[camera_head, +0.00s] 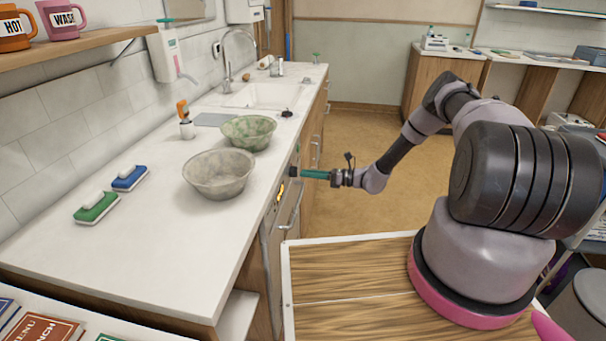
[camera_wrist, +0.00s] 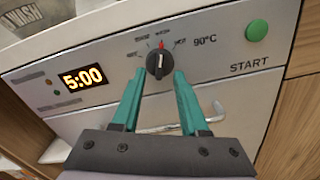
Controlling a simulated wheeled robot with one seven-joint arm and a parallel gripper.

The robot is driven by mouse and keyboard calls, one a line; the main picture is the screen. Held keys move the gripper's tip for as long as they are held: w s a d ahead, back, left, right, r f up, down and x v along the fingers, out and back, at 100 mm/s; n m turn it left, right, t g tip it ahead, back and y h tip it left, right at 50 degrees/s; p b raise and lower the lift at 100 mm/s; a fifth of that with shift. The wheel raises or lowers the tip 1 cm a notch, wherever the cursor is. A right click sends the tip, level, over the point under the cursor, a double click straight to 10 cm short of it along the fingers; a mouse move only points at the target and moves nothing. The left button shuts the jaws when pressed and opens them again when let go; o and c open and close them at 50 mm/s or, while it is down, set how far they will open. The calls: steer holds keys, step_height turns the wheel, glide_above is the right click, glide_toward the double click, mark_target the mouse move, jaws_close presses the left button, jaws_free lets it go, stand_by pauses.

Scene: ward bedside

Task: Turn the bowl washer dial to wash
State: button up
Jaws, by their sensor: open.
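The bowl washer's front panel (camera_wrist: 213,50) fills the wrist view, with a lit display reading 5:00 (camera_wrist: 84,79). Its dial (camera_wrist: 158,63) is a black knob with a red mark at its top, ringed by small symbols and a 90°C label. My gripper (camera_wrist: 160,78) has two teal fingers, open, with their tips at the left and right lower sides of the dial. I cannot tell whether they touch it. In the head view my gripper (camera_head: 314,174) reaches the washer front (camera_head: 281,197) under the counter edge; the dial is mostly hidden there.
A green START button (camera_wrist: 257,30) is right of the dial, and a handle (camera_wrist: 180,122) lies below. On the counter (camera_head: 150,245) stand a grey bowl (camera_head: 219,176) and a green bowl (camera_head: 248,133). Brushes (camera_head: 96,207) lie at left. The floor (camera_head: 375,130) beyond my arm is clear.

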steer(key=v, duration=0.8)
steer(key=shift+d, duration=0.15)
steer(key=s+r+n+g+h, duration=0.4)
steer(key=r+n, duration=0.3)
steer(key=r, duration=1)
steer(key=s+r+n+g+h, duration=0.2)
steer(key=s+r+n+h, duration=0.4)
steer(key=r, duration=1)
steer(key=s+d+r+n+t+h, duration=0.2)
steer(key=s+d+r+n+t, duration=0.1)
steer(key=s+r, duration=0.6)
steer(key=s+d+r+n+t+h, duration=0.3)
steer(key=s+r+n+t, duration=0.2)
steer(key=s+r, duration=0.5)
steer(key=s, duration=0.4)
